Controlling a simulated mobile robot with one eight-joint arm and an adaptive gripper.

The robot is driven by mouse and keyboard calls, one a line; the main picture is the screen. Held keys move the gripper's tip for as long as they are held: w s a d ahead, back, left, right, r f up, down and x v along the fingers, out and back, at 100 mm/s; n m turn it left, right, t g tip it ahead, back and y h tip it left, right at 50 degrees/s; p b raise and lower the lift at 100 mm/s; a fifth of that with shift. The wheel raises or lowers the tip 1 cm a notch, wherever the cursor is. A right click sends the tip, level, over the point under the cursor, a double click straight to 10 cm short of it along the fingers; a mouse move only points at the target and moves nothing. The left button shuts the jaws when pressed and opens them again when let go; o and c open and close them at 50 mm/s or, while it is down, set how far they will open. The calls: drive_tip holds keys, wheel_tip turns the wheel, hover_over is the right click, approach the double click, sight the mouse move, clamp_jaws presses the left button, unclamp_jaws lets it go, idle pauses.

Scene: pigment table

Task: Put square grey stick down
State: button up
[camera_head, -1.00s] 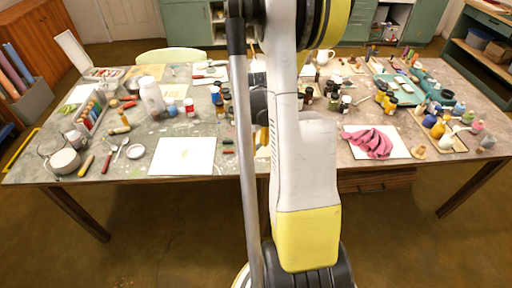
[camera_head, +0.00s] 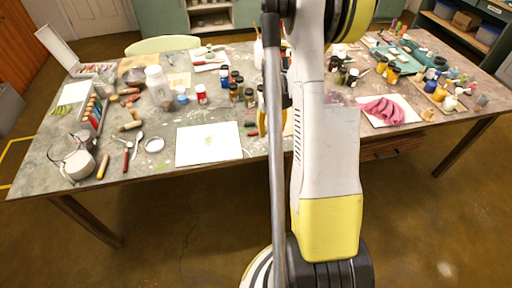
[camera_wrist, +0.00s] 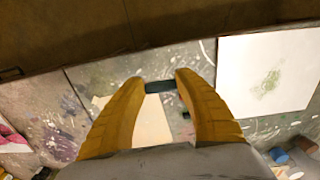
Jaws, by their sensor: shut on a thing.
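My gripper (camera_wrist: 160,87) shows in the wrist view with its two yellow fingers closed on a short, dark grey-green stick (camera_wrist: 160,86). The stick lies crosswise between the fingertips. It is over the table's near part, close to the table edge; I cannot tell whether it touches the surface. A pale, narrow sheet or board (camera_wrist: 151,122) lies on the table behind it, between the fingers.
The paint-stained table (camera_head: 130,188) carries a white sheet (camera_head: 208,143), which also shows in the wrist view (camera_wrist: 265,70). Several jars stand behind it. A pink cloth (camera_head: 382,109) lies on another sheet at right. A small dark piece (camera_wrist: 186,115) lies near the stick.

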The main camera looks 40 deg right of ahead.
sight(256, 147)
drive_tip(key=w+a+f, duration=0.1)
drive_tip(key=w+a, duration=0.1)
drive_tip(key=w+a+f+b, duration=0.1)
drive_tip(key=a+f, duration=0.1)
drive_tip(key=shift+w+f, duration=0.2)
drive_tip(key=shift+w, duration=0.2)
drive_tip(key=shift+f+b, duration=1.2)
drive_tip(key=shift+f, duration=0.75)
drive_tip(key=shift+f, duration=0.15)
drive_tip(key=o, duration=0.7)
